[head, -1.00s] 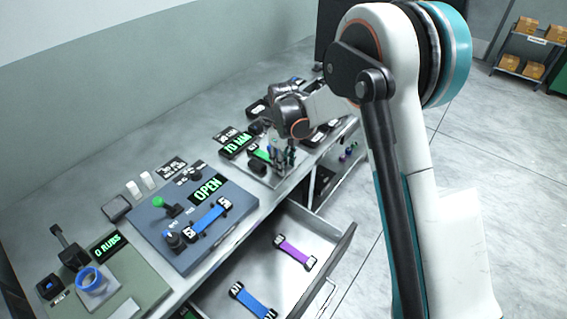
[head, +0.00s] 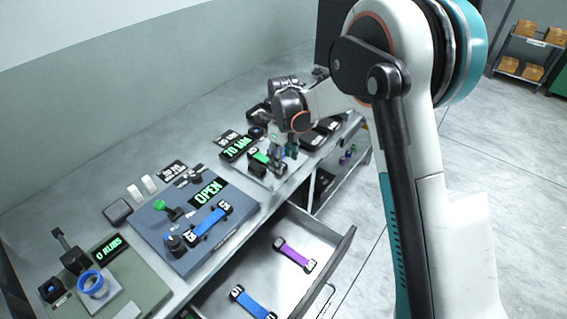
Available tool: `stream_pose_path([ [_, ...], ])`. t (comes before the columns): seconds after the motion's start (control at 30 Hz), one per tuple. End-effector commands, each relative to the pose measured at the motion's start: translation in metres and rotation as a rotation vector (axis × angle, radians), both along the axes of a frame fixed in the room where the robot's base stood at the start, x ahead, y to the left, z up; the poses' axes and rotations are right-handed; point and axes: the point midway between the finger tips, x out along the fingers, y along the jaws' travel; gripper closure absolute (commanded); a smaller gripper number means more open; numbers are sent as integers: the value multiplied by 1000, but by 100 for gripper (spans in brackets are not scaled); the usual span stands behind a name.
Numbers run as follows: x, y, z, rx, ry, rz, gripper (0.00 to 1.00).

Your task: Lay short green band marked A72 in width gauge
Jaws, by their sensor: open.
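The short green band (head: 261,157) with dark end pieces lies at the width gauge, on its light plate (head: 268,181) at the far part of the bench. Its marking is too small to read. The gauge's dark display (head: 237,149) shows green characters that look like a number in the seventies. My gripper (head: 284,162) is open, pointing down just right of the green band, and partly hides that side of the gauge. I cannot tell whether it touches the band or how exactly the band sits.
A blue-grey station with an OPEN display (head: 208,193) holds a blue band (head: 208,224). A green-grey station with a 0 RUBS display (head: 109,247) stands nearer. The open drawer (head: 318,259) below holds a purple band (head: 294,255) and another blue band (head: 253,302).

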Motion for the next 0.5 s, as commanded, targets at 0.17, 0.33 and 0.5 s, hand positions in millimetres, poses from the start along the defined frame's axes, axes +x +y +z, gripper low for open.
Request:
stream_pose_path([
  [0.17,0,0,42,0,0,0,42],
  [0.33,0,0,70,0,0,0,42],
  [0.5,0,0,86,0,0,0,42],
])
